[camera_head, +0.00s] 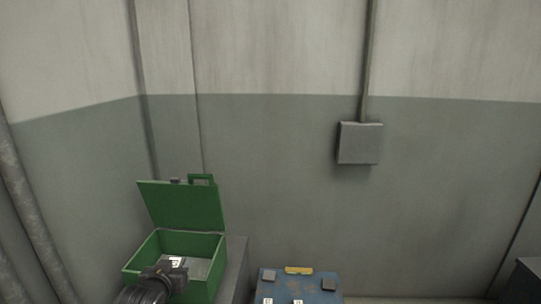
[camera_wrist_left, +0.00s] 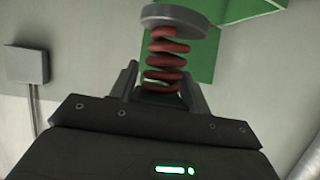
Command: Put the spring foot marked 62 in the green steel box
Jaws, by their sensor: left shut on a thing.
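The green steel box (camera_head: 214,279) stands at the lower left in the head view, its lid (camera_head: 182,207) open and upright at the back. My left gripper (camera_head: 172,270) is at the box's front, over its opening as seen from the head. In the left wrist view the gripper (camera_wrist_left: 162,88) is shut on a spring foot (camera_wrist_left: 168,60), a red coil with a grey round plate at its end. Green parts of the box show behind it. A small white patch shows by the gripper in the head view; I cannot read a number. My right gripper is out of view.
A blue surface (camera_head: 325,294) right of the box carries a yellow piece (camera_head: 299,270), small grey blocks and white labels. The green box stands on a grey support (camera_head: 236,266). A grey wall box (camera_head: 360,143) hangs on the wall behind.

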